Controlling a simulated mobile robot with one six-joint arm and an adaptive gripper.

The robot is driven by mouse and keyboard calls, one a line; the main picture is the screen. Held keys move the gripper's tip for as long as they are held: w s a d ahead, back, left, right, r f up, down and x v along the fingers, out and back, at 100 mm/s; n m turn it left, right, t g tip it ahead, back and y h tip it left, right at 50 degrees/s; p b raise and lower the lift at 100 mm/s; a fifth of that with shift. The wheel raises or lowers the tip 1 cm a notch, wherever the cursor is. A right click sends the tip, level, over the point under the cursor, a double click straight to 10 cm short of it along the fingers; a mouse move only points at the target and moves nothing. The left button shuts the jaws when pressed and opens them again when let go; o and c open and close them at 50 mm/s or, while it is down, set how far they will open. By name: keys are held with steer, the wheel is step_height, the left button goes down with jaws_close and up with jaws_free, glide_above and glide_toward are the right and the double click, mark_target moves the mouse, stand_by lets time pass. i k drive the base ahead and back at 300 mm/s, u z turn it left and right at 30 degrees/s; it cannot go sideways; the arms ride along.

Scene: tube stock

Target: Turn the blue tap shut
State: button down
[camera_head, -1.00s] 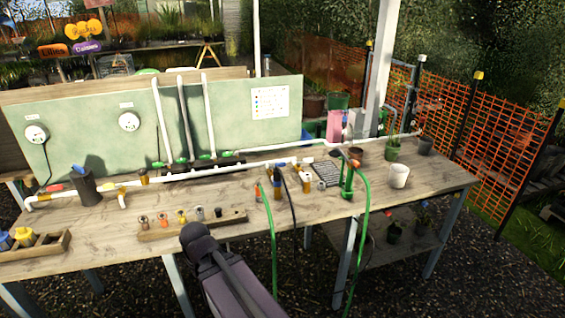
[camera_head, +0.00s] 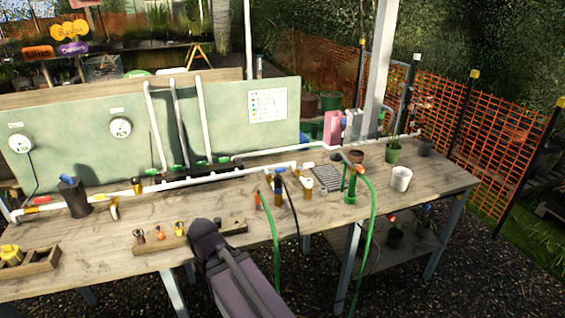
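A small blue part (camera_head: 280,171), which may be a tap handle, sits at the right end of the white pipe, above an upright yellowish fitting. Another blue part (camera_head: 67,180) sits on top of a dark upright cylinder (camera_head: 76,202) at the left of the bench. I cannot tell which of them is the blue tap, or whether either is open or shut. My arm's dark link rises at the front middle and hides part of the bench edge. My gripper does not show.
The wooden bench (camera_head: 105,262) carries a long white pipe (camera_head: 205,179), a rack of fittings (camera_head: 172,243), a tray (camera_head: 40,262) and a white cup (camera_head: 401,179). Green hoses (camera_head: 366,230) hang over its front. A green panel (camera_head: 70,150) stands behind. The ground in front is gravel.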

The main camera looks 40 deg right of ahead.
mark_target(280, 170)
steer(key=z, duration=0.25)
steer(key=i, duration=0.9)
steer(key=u, duration=0.15)
